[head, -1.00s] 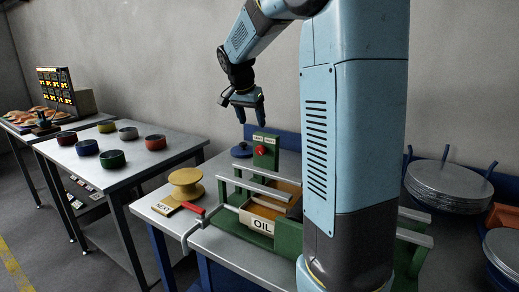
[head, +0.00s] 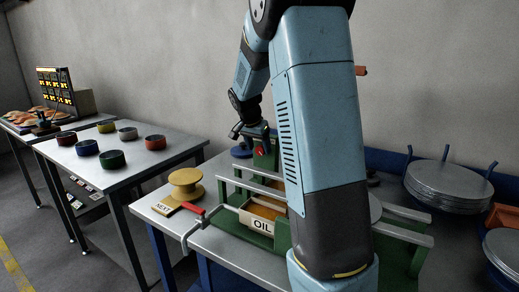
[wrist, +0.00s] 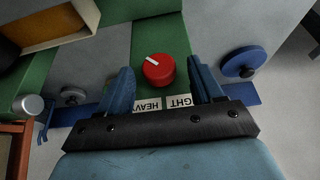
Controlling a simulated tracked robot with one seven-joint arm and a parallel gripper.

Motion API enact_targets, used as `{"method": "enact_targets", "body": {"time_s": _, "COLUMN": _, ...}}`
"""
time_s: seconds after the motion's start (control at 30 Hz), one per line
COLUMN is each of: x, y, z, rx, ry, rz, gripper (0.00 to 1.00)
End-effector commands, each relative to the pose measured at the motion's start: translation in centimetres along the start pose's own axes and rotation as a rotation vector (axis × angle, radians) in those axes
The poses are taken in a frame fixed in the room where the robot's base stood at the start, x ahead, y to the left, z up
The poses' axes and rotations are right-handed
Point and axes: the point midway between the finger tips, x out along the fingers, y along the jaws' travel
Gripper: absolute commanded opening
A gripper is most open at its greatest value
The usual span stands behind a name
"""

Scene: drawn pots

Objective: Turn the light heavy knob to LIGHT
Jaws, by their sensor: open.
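The red round knob (wrist: 160,70) sits on a green panel (wrist: 172,32) in the wrist view. A white mark on the knob lies toward the upper left. Below it are two white labels: HEAVY (wrist: 147,106) on the left and a partly hidden one reading "GHT" (wrist: 181,102) on the right. My gripper (wrist: 161,66) is open, with one finger on each side of the knob and gaps visible. I cannot tell how deep the fingertips reach. In the head view the knob (head: 260,152) shows just below my gripper (head: 258,138), which covers the panel's labels.
A green fixture with an OIL tray (head: 262,223) and pale rails stands in front of the panel. A red-handled crank (head: 192,211), a yellow spool (head: 186,184) and a NEXT block (head: 164,206) are to the left. A blue disc (wrist: 244,62) lies beside the panel.

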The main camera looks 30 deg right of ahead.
Motion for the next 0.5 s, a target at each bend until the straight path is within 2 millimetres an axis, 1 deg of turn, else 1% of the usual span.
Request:
{"method": "enact_targets", "body": {"time_s": 0.03, "x": 0.5, "y": 0.0, "z": 0.0, "rx": 0.0, "ry": -0.001, "rz": 0.002, "gripper": 0.66}}
{"method": "enact_targets", "body": {"time_s": 0.2, "x": 1.4, "y": 0.0, "z": 0.0, "rx": 0.0, "ry": 0.0, "rz": 0.0, "gripper": 0.66}}
{"method": "enact_targets", "body": {"time_s": 0.5, "x": 1.5, "y": 0.0, "z": 0.0, "rx": -0.001, "ry": 0.0, "rz": -0.001, "gripper": 0.66}}
